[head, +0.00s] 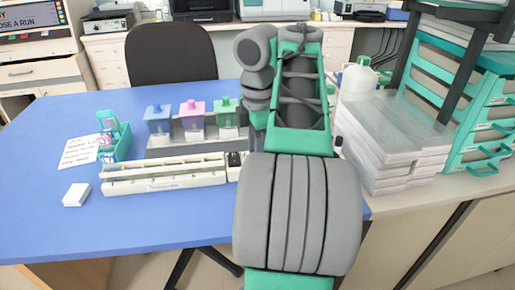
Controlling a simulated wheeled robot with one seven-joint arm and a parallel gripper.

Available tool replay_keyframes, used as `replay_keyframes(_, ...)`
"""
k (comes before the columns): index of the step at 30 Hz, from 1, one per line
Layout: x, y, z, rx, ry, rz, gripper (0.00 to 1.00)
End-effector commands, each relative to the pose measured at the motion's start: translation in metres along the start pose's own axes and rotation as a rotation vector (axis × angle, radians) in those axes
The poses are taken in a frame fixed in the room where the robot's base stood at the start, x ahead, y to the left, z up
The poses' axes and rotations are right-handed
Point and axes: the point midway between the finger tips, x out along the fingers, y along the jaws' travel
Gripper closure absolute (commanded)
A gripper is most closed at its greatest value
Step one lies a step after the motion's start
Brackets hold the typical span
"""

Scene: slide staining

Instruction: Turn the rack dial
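A long white rack (165,177) lies across the blue table, in front of the staining jars. A small black and white part (235,160) shows at its right end, against my arm. I cannot tell whether this part is the dial, and no dial shows clearly elsewhere on the rack. My grey and teal arm fills the middle of the head view and covers the area just right of the rack. My gripper is not visible, so what its fingers do is hidden.
Blue (158,118), pink (191,116) and green (227,115) lidded jars stand behind the rack. A teal slide holder (124,142), a note (78,152) and a small white box (76,195) are left. Stacked clear trays (395,135) stand right. The table's front left is clear.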

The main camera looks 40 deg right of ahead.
Motion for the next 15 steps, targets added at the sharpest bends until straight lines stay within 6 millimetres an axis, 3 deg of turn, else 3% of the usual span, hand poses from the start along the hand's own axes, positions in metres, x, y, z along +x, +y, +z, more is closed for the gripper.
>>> replay_keyframes(15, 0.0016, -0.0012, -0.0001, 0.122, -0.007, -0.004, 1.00)
